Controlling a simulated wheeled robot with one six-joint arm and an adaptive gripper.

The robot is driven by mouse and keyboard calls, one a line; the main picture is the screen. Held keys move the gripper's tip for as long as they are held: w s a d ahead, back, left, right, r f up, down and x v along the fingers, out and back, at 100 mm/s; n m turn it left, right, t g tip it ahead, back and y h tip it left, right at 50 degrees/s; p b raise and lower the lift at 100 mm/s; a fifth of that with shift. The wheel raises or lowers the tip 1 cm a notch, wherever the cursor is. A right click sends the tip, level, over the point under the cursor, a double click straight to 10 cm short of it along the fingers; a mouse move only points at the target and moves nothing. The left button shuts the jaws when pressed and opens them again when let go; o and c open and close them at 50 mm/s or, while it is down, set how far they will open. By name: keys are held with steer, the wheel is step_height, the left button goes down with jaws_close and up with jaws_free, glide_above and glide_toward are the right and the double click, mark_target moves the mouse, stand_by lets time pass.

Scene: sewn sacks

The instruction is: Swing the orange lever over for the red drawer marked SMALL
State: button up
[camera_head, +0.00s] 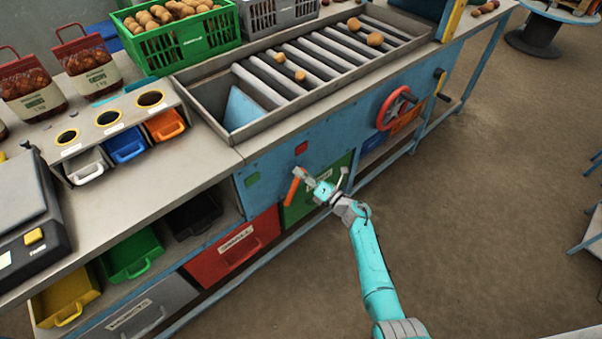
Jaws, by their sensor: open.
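The orange lever (292,190) is on the blue front panel of the sorting bench, slanting down and slightly left. My gripper (321,176) is open close to the lever's right side; I cannot tell whether a finger touches it. The lever's upper end is partly hidden by grey parts there. The red drawer (215,262) is below and left of the lever, shut, with a white label too small to read surely. A green drawer (298,211) is behind my gripper and partly hidden by it.
A red handwheel (397,107) sticks out farther right. Above is a roller conveyor (310,72) with a few potatoes. The brown floor on the right is open.

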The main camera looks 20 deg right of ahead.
steer(key=v, duration=1.1)
steer(key=shift+f, duration=0.15)
steer(key=shift+s+a, duration=0.1)
steer(key=shift+s, duration=0.05)
